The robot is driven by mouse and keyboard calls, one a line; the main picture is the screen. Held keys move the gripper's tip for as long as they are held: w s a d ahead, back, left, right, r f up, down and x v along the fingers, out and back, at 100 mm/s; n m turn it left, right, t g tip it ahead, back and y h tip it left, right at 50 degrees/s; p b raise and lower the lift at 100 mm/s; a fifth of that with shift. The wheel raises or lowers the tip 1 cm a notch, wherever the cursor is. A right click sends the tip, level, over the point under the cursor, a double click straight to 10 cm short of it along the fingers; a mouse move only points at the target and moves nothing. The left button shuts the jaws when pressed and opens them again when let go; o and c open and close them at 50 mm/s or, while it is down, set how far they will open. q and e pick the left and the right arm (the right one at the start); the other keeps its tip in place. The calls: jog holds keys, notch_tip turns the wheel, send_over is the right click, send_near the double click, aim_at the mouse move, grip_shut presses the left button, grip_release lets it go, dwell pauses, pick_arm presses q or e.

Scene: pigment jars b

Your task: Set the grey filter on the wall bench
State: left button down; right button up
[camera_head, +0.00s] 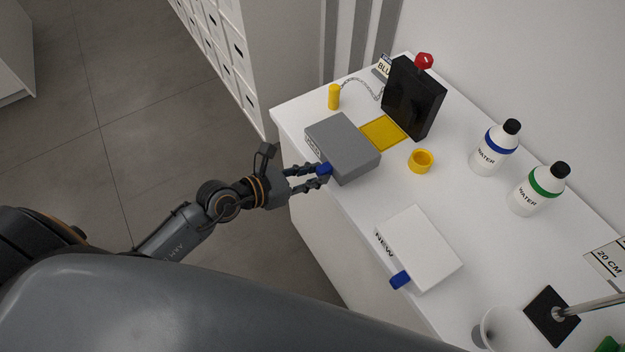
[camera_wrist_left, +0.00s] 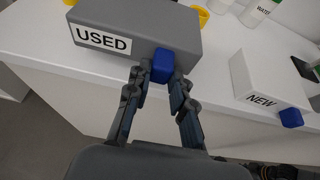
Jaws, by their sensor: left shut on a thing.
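The grey filter (camera_head: 345,148) is a grey box at the near-left part of the white wall bench (camera_head: 500,228), beside a yellow square (camera_head: 383,133). In the left wrist view the grey filter (camera_wrist_left: 150,28) shows a USED label and a blue tab (camera_wrist_left: 163,62). My left gripper (camera_head: 318,172) reaches in from the left, its fingers shut on the blue tab. I cannot tell whether the filter's underside touches the bench. A white filter (camera_head: 420,250) marked NEW, also with a blue tab, lies on the bench to the right. My right gripper is not in view.
A black upright box (camera_head: 412,98) with a red knob stands behind the yellow square. A yellow cylinder (camera_head: 334,97), a yellow ring (camera_head: 421,161) and two WATER bottles (camera_head: 494,148) (camera_head: 538,190) stand around. A black-based stand (camera_head: 552,318) is at lower right.

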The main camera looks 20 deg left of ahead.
pick_arm(q)
notch_tip(320, 180, down, 3)
jog(key=shift+w+a+f, duration=0.15)
jog(key=shift+f, duration=0.05)
jog(key=c, duration=1.2)
grip_release()
jog(key=shift+o, duration=0.2)
jog(key=b+v, duration=0.2)
jog(key=v, duration=1)
jog(key=shift+b, duration=0.35)
